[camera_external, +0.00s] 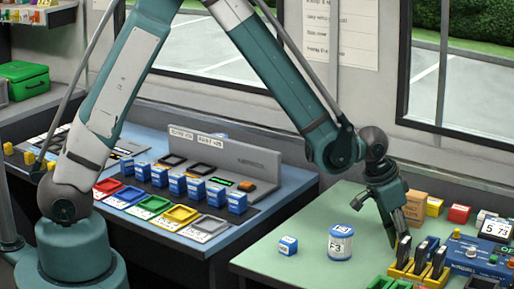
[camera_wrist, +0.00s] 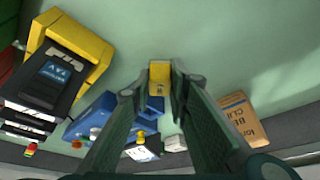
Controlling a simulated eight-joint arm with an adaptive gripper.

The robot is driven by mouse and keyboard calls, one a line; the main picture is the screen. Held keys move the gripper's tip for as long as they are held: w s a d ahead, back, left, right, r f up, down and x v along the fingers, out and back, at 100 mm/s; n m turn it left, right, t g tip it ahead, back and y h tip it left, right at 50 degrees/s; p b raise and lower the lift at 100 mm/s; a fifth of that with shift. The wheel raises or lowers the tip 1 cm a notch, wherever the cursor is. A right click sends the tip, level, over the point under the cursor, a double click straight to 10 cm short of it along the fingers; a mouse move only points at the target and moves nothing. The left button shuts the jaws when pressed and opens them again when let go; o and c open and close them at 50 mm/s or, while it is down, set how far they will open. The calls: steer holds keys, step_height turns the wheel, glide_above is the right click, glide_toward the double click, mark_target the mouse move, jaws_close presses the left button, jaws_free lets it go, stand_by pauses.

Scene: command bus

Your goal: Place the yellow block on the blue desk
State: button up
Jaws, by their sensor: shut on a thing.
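My gripper (camera_external: 393,238) points down over the green table at the right of the external view. In the wrist view its two fingertips (camera_wrist: 159,90) are closed on a small yellow block (camera_wrist: 160,74). The fingers hide part of the block, and I cannot make it out between them in the external view. I cannot tell whether it touches the table. The blue desk (camera_external: 285,178) stands at the left, away from my gripper, with bare blue top along its right side.
The green table (camera_external: 320,210) holds a white-and-blue can (camera_external: 341,244), a blue cube (camera_external: 288,245), a yellow rack (camera_external: 407,272), a brown box (camera_external: 414,207) and a blue device (camera_external: 470,258). On the blue desk are several blue blocks, coloured trays (camera_external: 153,207) and a grey panel (camera_external: 240,160). A gap separates the tables.

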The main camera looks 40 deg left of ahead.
steer(key=shift+f, duration=0.2)
steer(key=o, duration=0.9)
steer(key=shift+r, duration=0.2)
steer(key=p+v, duration=0.2)
steer(key=v, duration=1)
stand_by(0.6)
steer(key=shift+r, duration=0.1)
